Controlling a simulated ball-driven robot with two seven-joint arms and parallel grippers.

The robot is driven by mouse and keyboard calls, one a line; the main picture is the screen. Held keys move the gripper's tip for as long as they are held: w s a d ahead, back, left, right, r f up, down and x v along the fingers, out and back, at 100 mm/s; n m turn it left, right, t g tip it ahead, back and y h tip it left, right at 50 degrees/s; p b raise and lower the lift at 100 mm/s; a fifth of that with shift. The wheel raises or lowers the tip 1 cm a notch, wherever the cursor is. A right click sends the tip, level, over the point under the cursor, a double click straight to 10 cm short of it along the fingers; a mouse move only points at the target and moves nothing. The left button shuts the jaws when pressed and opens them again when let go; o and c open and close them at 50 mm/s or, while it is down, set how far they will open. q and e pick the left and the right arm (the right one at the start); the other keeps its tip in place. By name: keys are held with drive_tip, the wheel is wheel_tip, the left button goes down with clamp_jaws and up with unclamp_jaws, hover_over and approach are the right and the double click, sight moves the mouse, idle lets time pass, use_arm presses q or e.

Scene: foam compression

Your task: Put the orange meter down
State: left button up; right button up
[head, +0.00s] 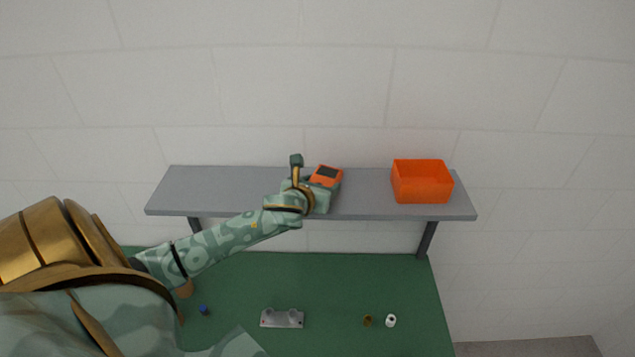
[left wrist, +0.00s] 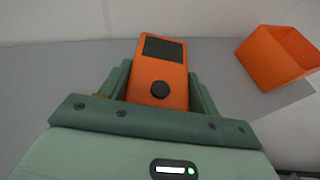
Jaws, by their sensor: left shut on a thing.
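The orange meter (head: 327,172) has a dark screen and a round dark knob. In the head view it is at the grey shelf (head: 230,190), near the middle of its length. My left gripper (head: 325,184) is shut on the meter. In the left wrist view the meter (left wrist: 159,75) stands between the two green fingers (left wrist: 158,90), screen end away from the palm. The meter's lower end is hidden by the gripper. I cannot tell whether the meter touches the shelf. My right gripper is not in view.
An orange open bin (head: 422,182) stands on the shelf's right part; it also shows in the left wrist view (left wrist: 275,58). Below is a green table (head: 340,285) with a grey metal block (head: 282,318), a brown ring (head: 367,320), a white roll (head: 390,320) and a small blue thing (head: 203,309).

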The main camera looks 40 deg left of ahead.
use_arm(q)
drive_tip(key=o, duration=1.1)
drive_tip(key=shift+s+d, duration=0.3)
drive_tip(key=shift+d, duration=0.05)
drive_tip(key=shift+s+d+r, duration=0.1)
drive_tip(key=shift+d+r, duration=0.05)
drive_tip(key=shift+d, duration=0.05)
drive_tip(key=shift+a, duration=0.25)
drive_tip(key=shift+s, duration=0.25)
drive_tip(key=shift+b+v, duration=0.65)
drive_tip(key=shift+v, duration=5)
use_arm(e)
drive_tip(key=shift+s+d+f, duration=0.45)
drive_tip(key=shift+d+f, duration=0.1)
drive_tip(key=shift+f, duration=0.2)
use_arm(q)
drive_tip(key=shift+w+r, duration=0.1)
drive_tip(key=shift+r, duration=0.05)
